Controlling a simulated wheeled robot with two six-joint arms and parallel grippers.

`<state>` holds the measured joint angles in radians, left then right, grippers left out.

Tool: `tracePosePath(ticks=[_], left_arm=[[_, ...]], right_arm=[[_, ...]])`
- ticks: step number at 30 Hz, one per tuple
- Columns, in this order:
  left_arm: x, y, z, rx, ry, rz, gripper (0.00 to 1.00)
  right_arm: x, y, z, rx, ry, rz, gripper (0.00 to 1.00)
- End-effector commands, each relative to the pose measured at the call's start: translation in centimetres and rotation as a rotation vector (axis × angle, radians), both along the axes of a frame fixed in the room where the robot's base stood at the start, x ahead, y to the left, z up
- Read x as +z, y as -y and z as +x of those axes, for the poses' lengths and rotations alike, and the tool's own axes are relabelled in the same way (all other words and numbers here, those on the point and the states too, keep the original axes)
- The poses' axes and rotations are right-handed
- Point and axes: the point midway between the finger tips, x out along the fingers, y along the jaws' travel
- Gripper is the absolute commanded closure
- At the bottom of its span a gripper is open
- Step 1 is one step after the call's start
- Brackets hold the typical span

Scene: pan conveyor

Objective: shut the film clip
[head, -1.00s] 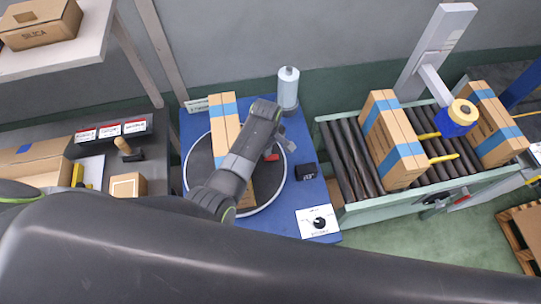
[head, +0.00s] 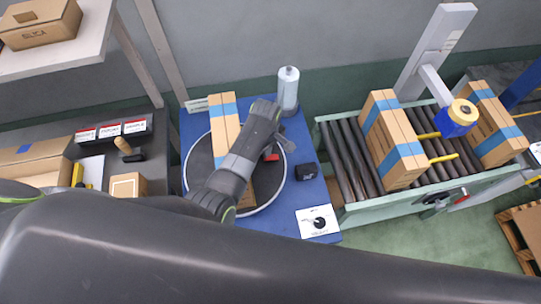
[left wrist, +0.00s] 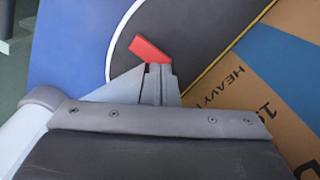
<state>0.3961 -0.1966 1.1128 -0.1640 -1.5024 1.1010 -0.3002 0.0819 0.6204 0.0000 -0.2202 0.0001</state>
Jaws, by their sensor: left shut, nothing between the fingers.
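The film clip seems to be the small red piece (head: 271,157) at the edge of the dark round turntable (head: 203,160). It also shows in the left wrist view (left wrist: 149,50), tilted, just beyond my fingertips. My left gripper (head: 285,143) is above the turntable's right side, its fingers shut with nothing between them. In the left wrist view the fingertips (left wrist: 159,70) overlap the red piece's lower end; I cannot tell if they touch it. My left arm hides part of the carton (head: 226,124) with blue tape on the turntable. My right gripper is not in view.
A pale film roll (head: 288,88) stands behind the turntable on the blue base (head: 262,95). A small black box (head: 305,171) and a card with a dial (head: 318,221) lie to the right. A roller conveyor (head: 345,165) with taped cartons is further right.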

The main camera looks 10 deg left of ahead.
Motion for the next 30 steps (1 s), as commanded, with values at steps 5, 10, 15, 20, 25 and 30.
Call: tracePosePath(ticks=[5,10,15,20,25,30], left_arm=[[-0.2,0.0,0.0,0.0,0.0,0.0,1.0],[-0.5,0.0,0.0,0.0,0.0,0.0,1.0],[-0.8,0.0,0.0,0.0,0.0,0.0,1.0],[-1.0,0.0,0.0,0.0,0.0,0.0,1.0],[-1.2,0.0,0.0,0.0,0.0,0.0,1.0],[-1.5,0.0,0.0,0.0,0.0,0.0,1.0]], right_arm=[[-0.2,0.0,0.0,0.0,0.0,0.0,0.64],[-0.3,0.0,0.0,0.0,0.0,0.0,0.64],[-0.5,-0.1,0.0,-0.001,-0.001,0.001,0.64],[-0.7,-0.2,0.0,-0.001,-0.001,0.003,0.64],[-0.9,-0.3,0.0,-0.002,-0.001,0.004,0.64],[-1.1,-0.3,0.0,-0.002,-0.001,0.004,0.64]])
